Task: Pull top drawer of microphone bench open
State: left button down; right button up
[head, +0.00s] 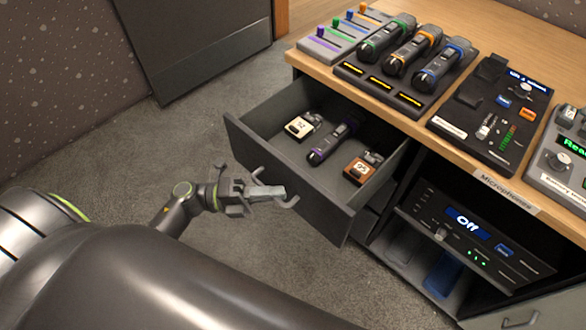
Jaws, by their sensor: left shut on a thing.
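The microphone bench (510,190) has a wooden top, and its front edge carries a "Microphones" label. Its dark grey top drawer (318,200) stands pulled well out. Inside lie a dark microphone with a purple ring (331,142), a cream-faced small device (299,127) and a brown-faced small device (359,170). My left gripper (266,191) is at the drawer front, shut on the drawer's bar handle (289,203). The fingers partly hide the handle. My right gripper is out of view.
On the bench top stand a rack of several microphones (408,65), coloured faders (343,33) and control panels (490,113). Below right, an open bay holds a unit reading "Off" (468,223). Carpet (235,240) is clear left of the drawer.

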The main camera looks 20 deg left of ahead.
pick_arm(q)
jog(key=s+a, duration=0.2)
jog(key=s, duration=0.4)
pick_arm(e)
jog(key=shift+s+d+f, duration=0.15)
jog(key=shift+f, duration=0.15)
pick_arm(q)
jog(key=shift+a, duration=0.1)
jog(key=c, duration=1.8)
grip_release()
jog(key=shift+o, duration=0.2)
jog(key=v, duration=1.7)
jog(key=shift+a+b, duration=0.25)
jog(key=shift+b, duration=0.1)
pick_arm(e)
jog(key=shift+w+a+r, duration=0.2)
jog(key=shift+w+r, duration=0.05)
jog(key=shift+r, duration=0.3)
pick_arm(q)
jog(key=shift+s+f, duration=0.1)
